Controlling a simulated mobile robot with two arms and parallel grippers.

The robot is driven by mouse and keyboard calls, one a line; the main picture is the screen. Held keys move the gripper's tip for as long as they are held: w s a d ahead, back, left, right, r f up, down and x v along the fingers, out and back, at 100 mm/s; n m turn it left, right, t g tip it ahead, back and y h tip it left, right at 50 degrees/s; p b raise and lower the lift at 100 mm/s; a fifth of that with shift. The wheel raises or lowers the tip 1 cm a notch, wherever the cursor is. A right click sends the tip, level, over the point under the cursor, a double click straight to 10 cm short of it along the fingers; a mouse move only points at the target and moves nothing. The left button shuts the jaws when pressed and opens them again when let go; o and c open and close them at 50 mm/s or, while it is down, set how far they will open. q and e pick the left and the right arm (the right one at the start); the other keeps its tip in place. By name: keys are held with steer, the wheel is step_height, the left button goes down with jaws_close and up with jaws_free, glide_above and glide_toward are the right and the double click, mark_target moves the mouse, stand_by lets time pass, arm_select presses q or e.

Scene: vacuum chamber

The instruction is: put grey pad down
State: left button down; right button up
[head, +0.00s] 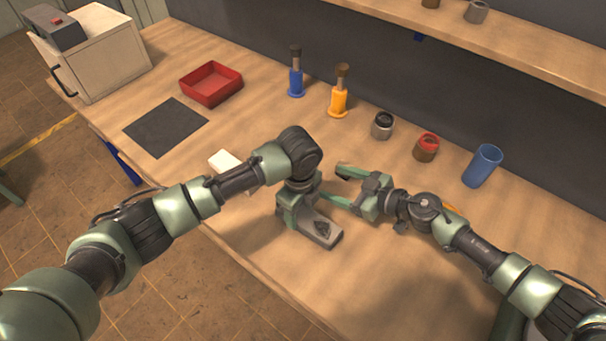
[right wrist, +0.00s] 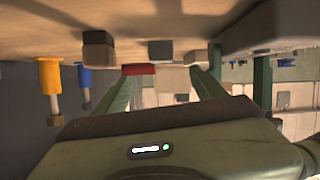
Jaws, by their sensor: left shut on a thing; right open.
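The grey pad (head: 321,231) is a flat grey block with a dark mark on its face, low in the middle of the head view. My left gripper (head: 306,213) is shut on it from above and hides its far end. The pad is low over the bench or touching it; I cannot tell which. My right gripper (head: 341,186) is open and empty just behind and right of the left one, fingers pointing left. Its two fingers also show in the right wrist view (right wrist: 160,85), where the picture is upside down.
On the wooden bench (head: 275,285) are a dark mat (head: 165,127), a red tray (head: 211,84) and a white block (head: 225,160). Blue (head: 296,78) and orange (head: 339,97) bottles, two small jars (head: 382,125) and a blue cup (head: 482,166) stand behind. The front bench is clear.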

mark_target(329, 184)
steer(key=shift+w+a+m, duration=0.1)
steer(key=shift+m, duration=0.5)
steer(key=x, duration=1.1)
steer(key=shift+w+a, duration=0.2)
steer(key=shift+a, duration=0.2)
jaws_close()
steer(key=shift+d, duration=0.1)
steer(key=shift+r, duration=0.65)
steer(key=s+d, duration=0.1)
steer(key=d, duration=0.1)
steer(key=s+d, duration=0.4)
steer(key=d, duration=0.1)
step_height(329, 184, up, 14)
steer(key=shift+a, duration=0.3)
